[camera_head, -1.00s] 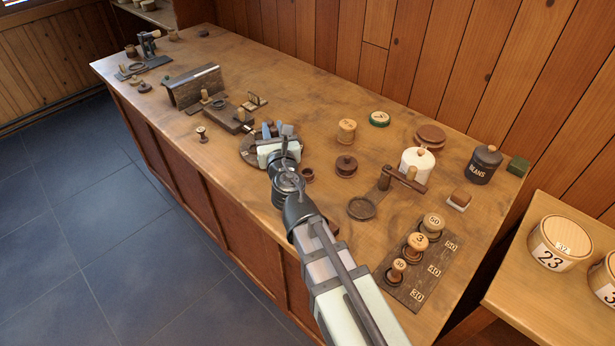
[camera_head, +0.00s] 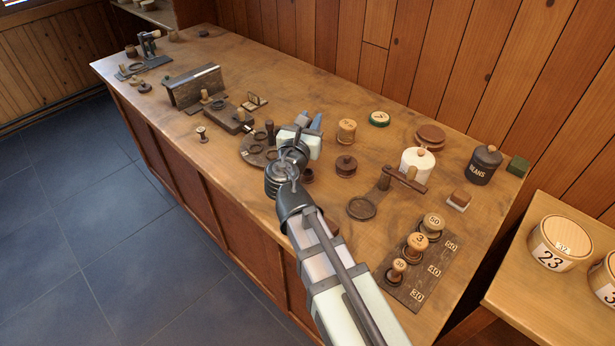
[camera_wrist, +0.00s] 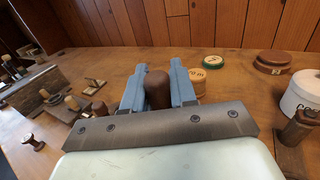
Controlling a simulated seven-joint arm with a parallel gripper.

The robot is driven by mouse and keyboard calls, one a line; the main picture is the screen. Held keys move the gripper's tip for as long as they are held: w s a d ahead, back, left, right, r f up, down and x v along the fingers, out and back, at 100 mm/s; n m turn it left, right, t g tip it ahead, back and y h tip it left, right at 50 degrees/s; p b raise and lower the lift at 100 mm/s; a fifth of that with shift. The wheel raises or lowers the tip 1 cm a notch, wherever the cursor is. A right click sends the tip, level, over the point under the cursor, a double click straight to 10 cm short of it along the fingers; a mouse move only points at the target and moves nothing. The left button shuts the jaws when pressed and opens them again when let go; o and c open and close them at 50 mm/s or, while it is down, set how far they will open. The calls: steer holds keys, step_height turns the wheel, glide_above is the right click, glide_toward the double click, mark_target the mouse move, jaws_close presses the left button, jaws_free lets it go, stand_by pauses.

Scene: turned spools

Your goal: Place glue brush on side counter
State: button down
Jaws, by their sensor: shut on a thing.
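My gripper (camera_head: 309,121) is above the middle of the workbench, beside a dark round stand (camera_head: 254,156). In the wrist view, its two blue fingers (camera_wrist: 158,88) are closed around a dark brown rounded handle, which I take to be the glue brush (camera_wrist: 158,92). Only the handle's top shows; its lower part is hidden behind the gripper body, and the head view hides it too. A lighter wooden counter (camera_head: 515,285), apart from the workbench at the lower right, looks like the side counter.
Numbered tubs (camera_head: 553,243) stand on that counter, with bare wood at its left.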

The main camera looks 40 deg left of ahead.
steer(key=shift+f, duration=4.8)
steer(key=shift+f, duration=0.2)
steer(key=c, duration=0.9)
jaws_free()
steer(key=shift+v, duration=3.75)
